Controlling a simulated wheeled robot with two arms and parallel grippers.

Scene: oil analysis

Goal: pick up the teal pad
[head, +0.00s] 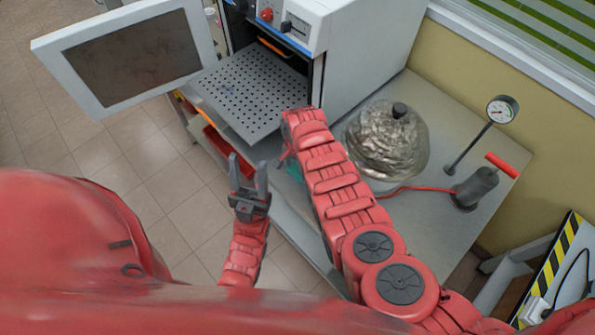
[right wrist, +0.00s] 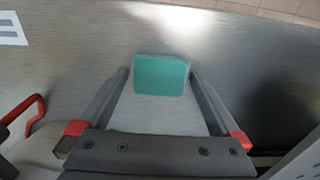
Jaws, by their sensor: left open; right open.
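The teal pad (right wrist: 161,75) is a small flat rectangle on the grey metal surface. In the right wrist view it appears between the tips of my right gripper (right wrist: 158,82), whose two fingers are spread on either side of it. I cannot tell how high the fingertips are above the surface. My left gripper (head: 248,178) is open and empty, left of the bench edge over the floor.
An oven with an open door and a perforated tray (head: 250,90) stands at the back. A silvery domed vessel (head: 387,140) sits right of my right arm. A pressure gauge (head: 502,109) and a dark cylinder with a red handle (head: 475,188) are further right.

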